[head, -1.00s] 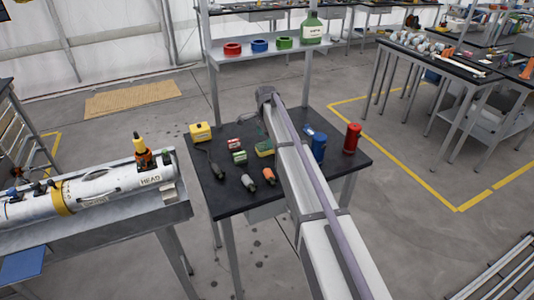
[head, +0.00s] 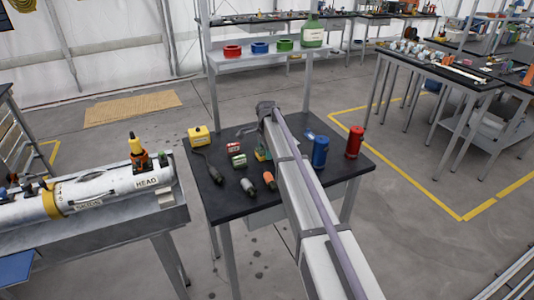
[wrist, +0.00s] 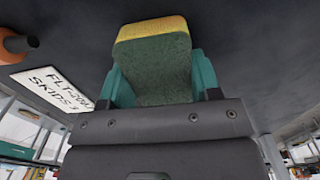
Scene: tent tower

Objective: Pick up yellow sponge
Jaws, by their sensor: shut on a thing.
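The yellow sponge (wrist: 153,62) has a yellow layer and a dark green pad. It sits between the two green fingers of my gripper (wrist: 159,80) in the wrist view, touching both. My gripper is shut on it. In the head view, my arm reaches over the black table (head: 228,206) and mostly hides the gripper. A bit of yellow and green (head: 262,155) shows beside the arm. I cannot tell whether the sponge is clear of the tabletop.
Close to the gripper are small red-and-white boxes (head: 238,160), a yellow box (head: 199,136) and dark cylindrical parts (head: 248,186). A blue can (head: 320,152) and a red can (head: 354,142) stand right of my arm. A shelf (head: 262,60) rises behind.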

